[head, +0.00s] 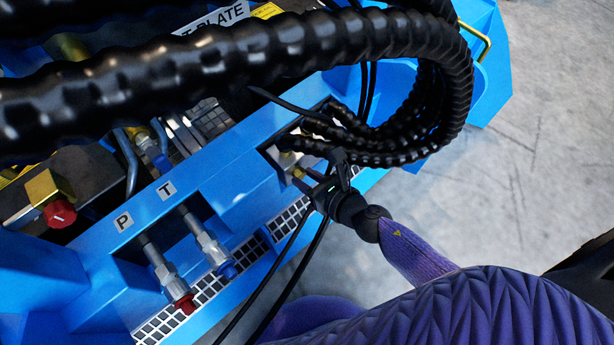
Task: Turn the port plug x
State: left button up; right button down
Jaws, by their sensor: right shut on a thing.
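My right gripper (316,178) reaches in from the right to a recess in the blue frame (238,185). It is shut at a small brass-coloured fitting (298,173) that sits in the recess, apparently the port plug x. No label for it is readable. The dark fingers and the black hoses hide much of the fitting, so I cannot tell how far it is turned. My left gripper is not in view.
A thick black ribbed hose (200,68) arches across the top, and thinner black hoses (385,150) loop close above my right gripper. Red-capped (185,303) and blue-capped (228,269) couplings stand at lower left. Grey floor (540,150) is open at right.

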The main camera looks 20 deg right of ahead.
jog(key=shift+d+m+y, duration=0.1)
jog(key=shift+m+y, duration=0.2)
jog(key=shift+m, duration=0.3)
jog(key=shift+d+m+g+y+b, duration=0.1)
jog(key=shift+m+g+y+b, duration=0.2)
jog(key=shift+m+y+b, duration=0.5)
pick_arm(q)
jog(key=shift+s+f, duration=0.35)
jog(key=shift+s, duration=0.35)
pick_arm(e)
jog(key=shift+w+m, duration=0.1)
jog(key=shift+m, duration=0.2)
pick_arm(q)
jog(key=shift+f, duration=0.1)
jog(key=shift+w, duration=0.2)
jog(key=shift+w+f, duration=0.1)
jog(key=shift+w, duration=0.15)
pick_arm(e)
jog(key=c, duration=0.5)
grip_release()
jog(key=shift+c, duration=0.2)
jog(key=shift+o, duration=0.8)
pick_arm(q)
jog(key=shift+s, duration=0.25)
